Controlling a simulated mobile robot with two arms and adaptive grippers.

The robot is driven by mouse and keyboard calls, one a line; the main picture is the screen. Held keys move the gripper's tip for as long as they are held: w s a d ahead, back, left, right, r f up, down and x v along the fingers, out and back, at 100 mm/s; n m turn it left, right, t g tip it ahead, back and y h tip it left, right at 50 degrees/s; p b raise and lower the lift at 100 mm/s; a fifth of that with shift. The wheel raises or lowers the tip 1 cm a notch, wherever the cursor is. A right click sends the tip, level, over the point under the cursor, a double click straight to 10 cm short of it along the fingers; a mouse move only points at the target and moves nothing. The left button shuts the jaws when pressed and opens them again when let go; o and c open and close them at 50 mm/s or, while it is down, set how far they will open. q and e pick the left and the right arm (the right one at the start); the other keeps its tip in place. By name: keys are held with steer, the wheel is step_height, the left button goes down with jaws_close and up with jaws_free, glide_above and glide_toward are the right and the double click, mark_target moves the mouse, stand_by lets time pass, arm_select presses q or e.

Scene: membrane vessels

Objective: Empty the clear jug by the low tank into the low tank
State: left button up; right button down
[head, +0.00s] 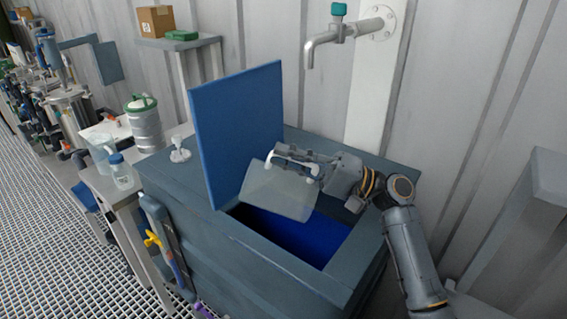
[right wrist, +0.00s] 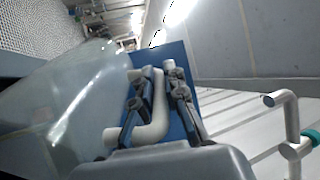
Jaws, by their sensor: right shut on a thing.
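The clear jug (head: 277,191) is tilted well over above the opening of the low tank (head: 185,200), its mouth toward the lower left. My right gripper (head: 298,163) is shut on its white handle. In the right wrist view the jug's clear wall (right wrist: 60,110) fills the left side, and the handle (right wrist: 152,130) lies between the fingers (right wrist: 160,105). The jug looks empty or nearly so; any liquid in it is hard to tell. The tank's blue lid (head: 238,125) stands open, and its inside is deep blue (head: 300,240). My left gripper is not in view.
A wall tap (head: 338,35) with a teal handle hangs above the tank. A small white fitting (head: 180,150) sits on the tank top. On the left, a bench (head: 105,185) holds another clear jug (head: 101,147), a bottle (head: 121,172) and a metal canister (head: 146,125).

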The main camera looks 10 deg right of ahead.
steer(key=shift+s+d+r+y+b, duration=0.15)
steer(key=shift+d+y+b, duration=0.4)
steer(key=shift+b, duration=0.5)
steer(key=shift+d, duration=0.1)
stand_by(1.3)
steer(key=shift+r, duration=0.15)
steer(key=w+a+g+h+p, duration=0.3)
steer(key=a+h+p, duration=0.9)
steer(key=p, duration=1.4)
step_height(320, 180, down, 6)
steer(key=g+h+p, duration=0.1)
steer(key=g+h, duration=0.1)
steer(key=h, duration=0.8)
steer(key=shift+w+a+g, duration=0.15)
steer(key=shift+a+g, duration=0.15)
steer(key=shift+a, duration=0.05)
